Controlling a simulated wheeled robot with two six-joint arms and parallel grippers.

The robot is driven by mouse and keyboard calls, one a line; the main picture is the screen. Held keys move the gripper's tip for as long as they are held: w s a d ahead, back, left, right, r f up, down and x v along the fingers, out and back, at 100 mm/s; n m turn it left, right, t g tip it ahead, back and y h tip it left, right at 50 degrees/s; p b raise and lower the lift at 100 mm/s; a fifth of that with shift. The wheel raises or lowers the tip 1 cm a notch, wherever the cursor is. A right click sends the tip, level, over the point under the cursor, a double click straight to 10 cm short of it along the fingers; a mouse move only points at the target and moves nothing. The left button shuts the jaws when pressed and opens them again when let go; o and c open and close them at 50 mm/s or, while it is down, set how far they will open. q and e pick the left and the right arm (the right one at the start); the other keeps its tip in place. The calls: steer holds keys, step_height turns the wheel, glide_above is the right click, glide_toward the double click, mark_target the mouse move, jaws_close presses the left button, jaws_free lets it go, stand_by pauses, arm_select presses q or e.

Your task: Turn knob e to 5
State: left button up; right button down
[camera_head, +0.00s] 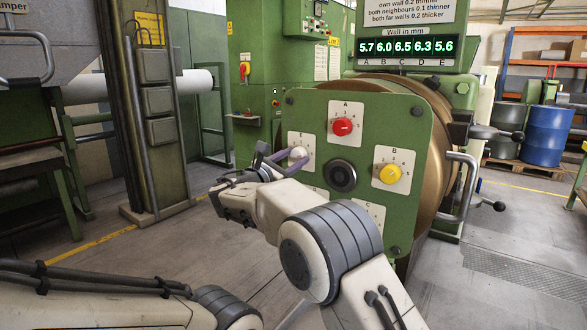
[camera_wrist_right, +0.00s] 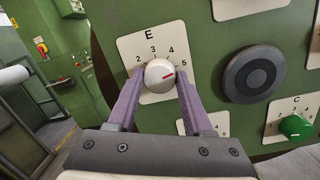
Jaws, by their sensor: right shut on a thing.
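The dial's 2, 3, 4 and 5 are readable. My left gripper is out of view.
The green panel (camera_head: 377,140) also carries a red knob A (camera_head: 342,127), a yellow knob B (camera_head: 390,174), a dark central hub (camera_head: 340,176) and a green knob C (camera_wrist_right: 296,127). The display (camera_head: 406,47) reads 5.7, 6.0, 6.5, 6.3, 5.6 for A to E.

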steer(key=shift+f+m, duration=0.1)
steer(key=shift+m, duration=0.3)
steer(key=shift+b, duration=0.3)
steer(key=shift+c, duration=1.6)
jaws_free()
steer(key=b+v, duration=0.2)
steer(key=v, duration=0.8)
steer(key=shift+s+a, duration=0.15)
steer(key=shift+s, duration=0.05)
